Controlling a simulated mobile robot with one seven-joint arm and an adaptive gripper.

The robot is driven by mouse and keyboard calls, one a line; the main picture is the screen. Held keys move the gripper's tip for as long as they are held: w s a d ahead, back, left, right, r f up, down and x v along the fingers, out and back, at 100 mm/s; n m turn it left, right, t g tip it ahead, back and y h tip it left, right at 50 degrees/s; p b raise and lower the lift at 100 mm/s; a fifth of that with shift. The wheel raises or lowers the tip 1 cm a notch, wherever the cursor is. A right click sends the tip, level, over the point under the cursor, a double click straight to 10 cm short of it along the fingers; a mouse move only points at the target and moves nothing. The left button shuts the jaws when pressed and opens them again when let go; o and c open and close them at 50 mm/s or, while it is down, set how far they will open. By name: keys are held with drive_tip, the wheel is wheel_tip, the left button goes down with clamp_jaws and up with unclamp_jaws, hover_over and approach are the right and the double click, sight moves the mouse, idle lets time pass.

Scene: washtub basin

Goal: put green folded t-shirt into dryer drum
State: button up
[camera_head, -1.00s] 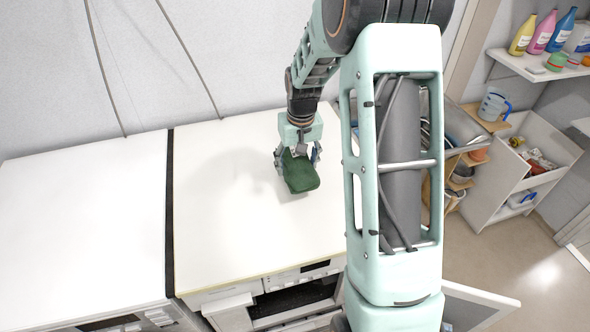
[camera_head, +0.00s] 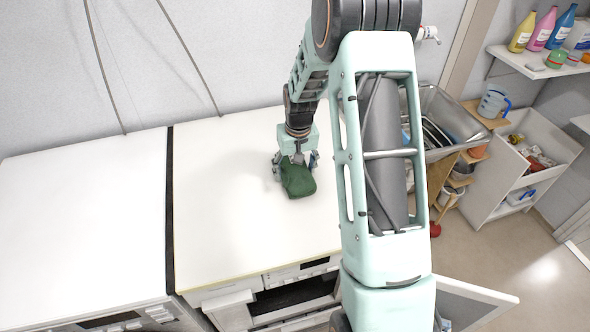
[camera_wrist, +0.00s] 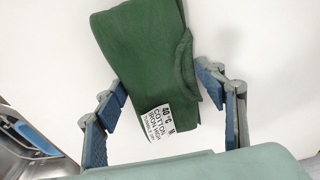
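The green folded t-shirt (camera_head: 298,181) lies on the white top of the right-hand machine (camera_head: 225,215). It also fills the middle of the wrist view (camera_wrist: 150,60), with a white care label showing. My gripper (camera_head: 295,163) is above the rear part of the shirt. In the wrist view my gripper (camera_wrist: 165,100) is open, with one finger on each side of the shirt; a gap shows at the left finger, and the right finger is close to the shirt's edge. The dryer drum's inside is hidden; only a dark front opening (camera_head: 292,297) shows below the top's front edge.
An open door panel (camera_head: 475,303) sticks out at the lower right, partly behind my arm. Another white machine (camera_head: 80,220) stands at left. A metal sink (camera_head: 445,115), an open drawer unit (camera_head: 535,160) and a bottle shelf (camera_head: 535,65) are at right. The machine tops are otherwise clear.

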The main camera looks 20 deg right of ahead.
sight(297, 171)
drive_tip(key=shift+o, duration=1.3)
drive_tip(key=shift+r, duration=0.15)
drive_tip(key=r, duration=0.3)
drive_tip(key=s+r, duration=0.1)
drive_tip(key=r, duration=0.6)
drive_tip(key=shift+s+r, duration=0.3)
drive_tip(key=shift+r, duration=0.05)
drive_tip(key=shift+o, duration=0.4)
drive_tip(key=shift+s+r+b, duration=0.15)
drive_tip(key=shift+r+b, duration=0.3)
drive_tip(key=shift+r, duration=0.05)
drive_tip(key=f+b, duration=0.1)
drive_tip(key=b, duration=0.1)
drive_tip(key=s+t+b, duration=0.1)
drive_tip(key=b, duration=0.2)
drive_tip(key=shift+s+f, duration=0.15)
drive_tip(key=shift+f, duration=0.2)
drive_tip(key=b, duration=0.2)
drive_tip(key=s+t+b, duration=0.1)
drive_tip(key=shift+s+f+t+b, duration=0.3)
drive_tip(key=shift+b, duration=0.05)
drive_tip(key=x, duration=1)
drive_tip(key=shift+w+f, duration=0.1)
drive_tip(key=shift+w, duration=0.3)
